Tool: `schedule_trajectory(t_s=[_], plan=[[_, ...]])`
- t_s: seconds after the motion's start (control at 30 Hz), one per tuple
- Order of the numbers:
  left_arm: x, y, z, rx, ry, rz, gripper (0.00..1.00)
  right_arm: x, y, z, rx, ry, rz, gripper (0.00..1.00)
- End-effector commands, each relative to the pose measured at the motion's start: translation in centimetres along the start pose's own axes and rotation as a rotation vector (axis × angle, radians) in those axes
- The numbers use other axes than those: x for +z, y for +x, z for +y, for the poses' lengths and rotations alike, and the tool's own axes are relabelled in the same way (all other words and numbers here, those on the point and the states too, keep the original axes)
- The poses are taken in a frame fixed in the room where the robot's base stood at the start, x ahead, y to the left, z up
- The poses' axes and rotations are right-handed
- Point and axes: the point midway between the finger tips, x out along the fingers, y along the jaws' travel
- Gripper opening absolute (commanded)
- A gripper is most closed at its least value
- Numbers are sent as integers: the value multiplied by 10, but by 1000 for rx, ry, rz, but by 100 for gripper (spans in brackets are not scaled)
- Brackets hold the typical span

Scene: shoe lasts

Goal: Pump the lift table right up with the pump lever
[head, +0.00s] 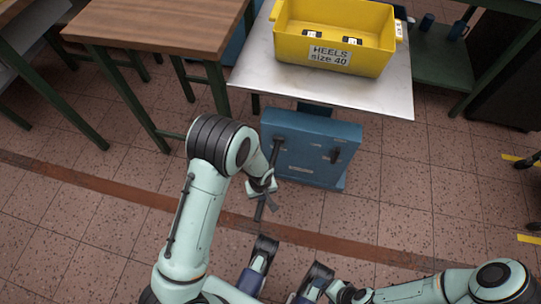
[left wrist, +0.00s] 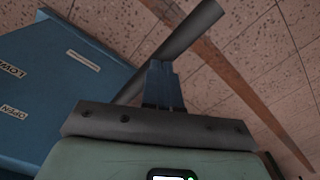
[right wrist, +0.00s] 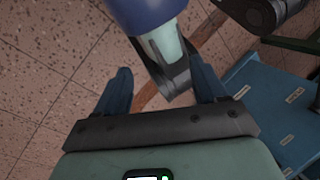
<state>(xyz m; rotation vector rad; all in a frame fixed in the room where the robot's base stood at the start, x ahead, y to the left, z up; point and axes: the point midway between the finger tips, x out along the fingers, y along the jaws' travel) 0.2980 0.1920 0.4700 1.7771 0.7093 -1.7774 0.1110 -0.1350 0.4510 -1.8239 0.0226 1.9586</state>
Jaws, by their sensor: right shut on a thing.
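The lift table (head: 330,85) has a pale metal top over a blue pump base (head: 345,155). The dark pump lever (head: 276,155) slopes from the base down toward the floor. My left gripper (head: 265,190) is at the lever's lower part. In the left wrist view, its fingers (left wrist: 163,85) are close together with their tips against the lever (left wrist: 190,35); I cannot see the lever between them. In the right wrist view, my right gripper (right wrist: 163,90) has a blue-and-pale part with a dark end (right wrist: 165,55) between its spaced fingers; what it is stays unclear.
A yellow bin (head: 330,40) labelled HEELS size 40 stands on the lift table top, with a few things inside. A wooden-topped table (head: 160,25) stands at the left. A green shelf (head: 440,60) stands at the right. The tiled floor in front is mostly clear.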

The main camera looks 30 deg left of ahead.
Motion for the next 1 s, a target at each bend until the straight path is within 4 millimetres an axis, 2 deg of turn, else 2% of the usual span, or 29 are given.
schedule_trajectory(t_s=[0.03, 0.1, 0.47, 0.7, 0.83, 1.0], plan=[[-1, 8, 1, 0, -1, 0, 0, -120, 41, 25, 45, 58, 334, 47], [-4, -9, 2, 2, -2, 3, 0, -102, 32, 19, 40, 55, 291, 47], [-13, -69, 7, 1, -1, 1, 0, -32, -1, -1, 27, 46, 108, 47], [-20, -113, 11, 2, 0, 1, 0, 13, -31, -16, 18, 29, -14, 47], [-23, -132, 13, 1, -1, 0, 0, 18, -42, -18, 21, 28, -29, 47], [-23, -134, 13, -1, 0, -1, 0, 20, -42, -19, 21, 26, -35, 47]])
